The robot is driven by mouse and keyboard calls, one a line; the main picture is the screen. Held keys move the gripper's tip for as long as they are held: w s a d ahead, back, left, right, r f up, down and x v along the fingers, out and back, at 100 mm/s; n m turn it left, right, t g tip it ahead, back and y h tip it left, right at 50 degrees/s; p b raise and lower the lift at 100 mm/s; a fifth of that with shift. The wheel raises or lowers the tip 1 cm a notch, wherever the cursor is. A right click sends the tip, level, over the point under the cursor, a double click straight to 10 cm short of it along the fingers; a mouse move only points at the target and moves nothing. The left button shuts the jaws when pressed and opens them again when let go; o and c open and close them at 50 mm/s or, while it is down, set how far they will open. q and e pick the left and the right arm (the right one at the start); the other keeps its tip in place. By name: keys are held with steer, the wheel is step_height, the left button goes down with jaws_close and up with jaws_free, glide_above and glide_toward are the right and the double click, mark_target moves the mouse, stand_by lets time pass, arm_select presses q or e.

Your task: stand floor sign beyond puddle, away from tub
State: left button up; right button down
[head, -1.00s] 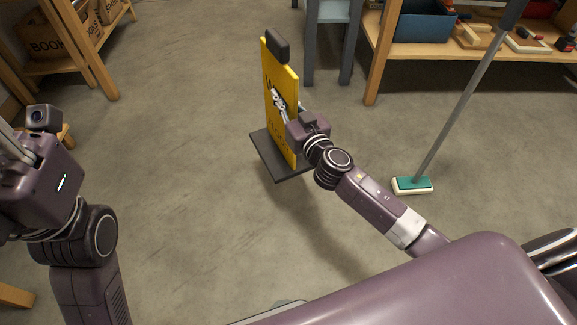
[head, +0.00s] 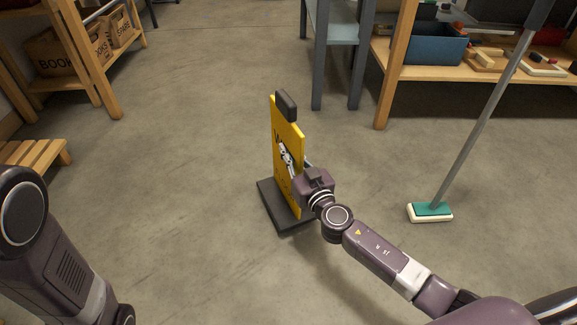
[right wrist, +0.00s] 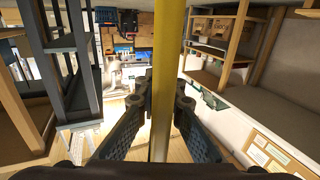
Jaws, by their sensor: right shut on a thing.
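The yellow floor sign (head: 287,140) with a black top block and dark flat base stands upright in the middle of the head view. My right gripper (head: 306,168) is shut on the near right edge of its panel. In the right wrist view the sign's yellow edge (right wrist: 168,50) runs between the two fingers of my right gripper (right wrist: 162,105). I cannot tell whether the sign's base touches the floor. My left arm shows at the left edge of the head view, but its gripper is out of view. I see no puddle and cannot make out a tub.
A mop (head: 430,211) stands on the floor to the right. A grey stool-like stand (head: 339,30) and a wooden shelf with a blue bin (head: 428,45) are at the back right. A wooden rack (head: 88,75) with boxes is at the left. Open floor lies around the sign.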

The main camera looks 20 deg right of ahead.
step_height(320, 180, down, 4)
steer(key=shift+r+b, duration=0.15)
steer(key=shift+b, duration=1.1)
steer(key=c, duration=2.5)
jaws_free()
steer(key=shift+f, duration=0.3)
steer(key=o, duration=0.5)
steer(key=shift+c, duration=0.2)
steer(key=shift+r, duration=0.1)
